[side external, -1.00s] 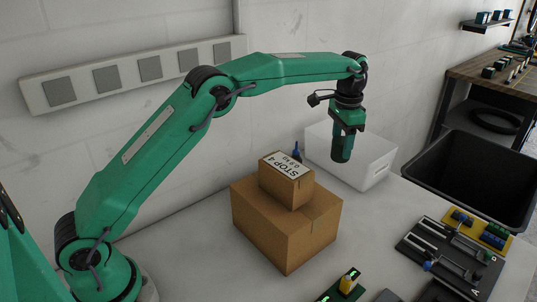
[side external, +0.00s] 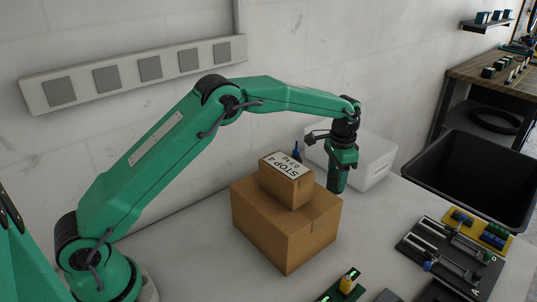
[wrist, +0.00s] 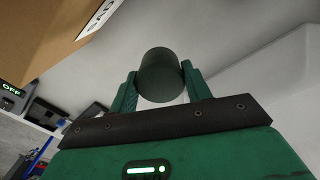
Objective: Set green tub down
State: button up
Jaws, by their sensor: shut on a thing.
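The green tub (side external: 337,180) is a dark green cylinder, upright below my gripper (side external: 341,164) in the side external view. It stands just right of the stacked cardboard boxes and in front of the white box. In the wrist view the tub (wrist: 160,75) sits between the two fingers of my gripper (wrist: 158,85), which is shut on it. The side external view does not clearly show whether the tub's bottom touches the table; the large box hides part of that area.
A white box (side external: 378,160) is behind. A black bin (side external: 480,170) and a fixture board (side external: 445,262) are to the right. Bare table (side external: 375,225) lies in front.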

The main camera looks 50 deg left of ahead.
aim_at(337, 174)
jog(key=shift+f, duration=0.55)
jog(key=shift+f, duration=2.5)
jog(key=shift+f, duration=0.1)
jog(key=o, duration=1)
jog(key=shift+o, duration=0.2)
notch_tip(337, 174, up, 12)
jog(key=shift+f, duration=0.15)
jog(key=shift+r, duration=0.3)
